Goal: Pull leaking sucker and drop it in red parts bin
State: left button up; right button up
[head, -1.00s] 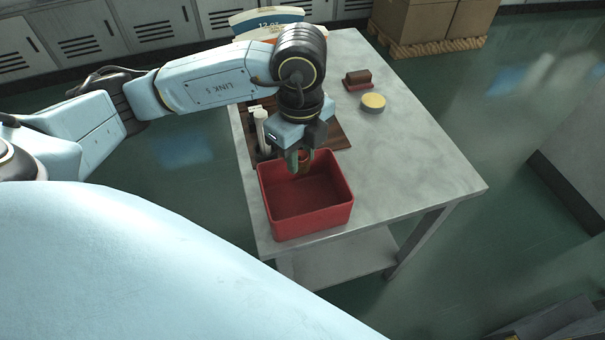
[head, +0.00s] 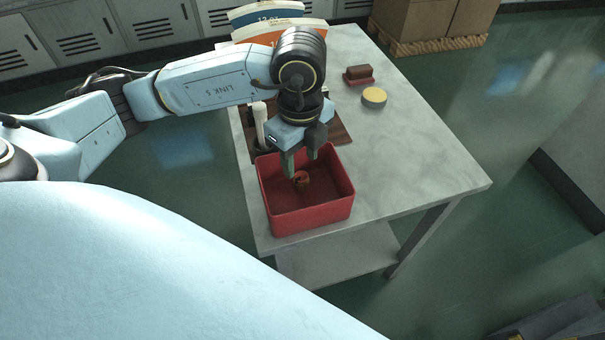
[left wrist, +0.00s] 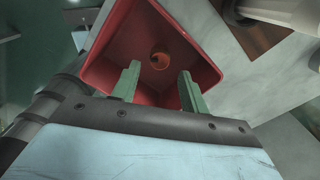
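The red parts bin (head: 318,215) stands at the near left end of the metal table. The sucker (head: 301,181), a small orange-brown ring-like piece, is inside the bin's outline below my left gripper (head: 301,165). In the left wrist view the sucker (left wrist: 160,60) shows beyond the fingertips, apart from them, over the floor of the bin (left wrist: 205,72). My left gripper (left wrist: 160,78) is open with nothing between its green fingers. I cannot tell whether the sucker rests on the bin floor or is still falling. My right gripper is not in view.
A brown board (head: 338,132) with a white cylinder (head: 260,122) lies behind the bin. A yellow-topped round tin (head: 374,97) and a dark red block (head: 358,75) sit farther back. The table's right side (head: 420,165) is clear.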

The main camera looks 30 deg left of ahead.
pick_arm(q)
jog(key=shift+o, duration=0.6)
jog(key=shift+r, duration=0.25)
notch_tip(320, 180, up, 13)
jog(key=p, duration=0.3)
jog(key=shift+p, duration=0.35)
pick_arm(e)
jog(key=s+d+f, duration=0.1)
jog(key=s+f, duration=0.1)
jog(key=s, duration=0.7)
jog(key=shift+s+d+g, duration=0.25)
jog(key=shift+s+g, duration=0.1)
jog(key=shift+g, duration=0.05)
pick_arm(q)
jog(key=shift+s+f, duration=0.1)
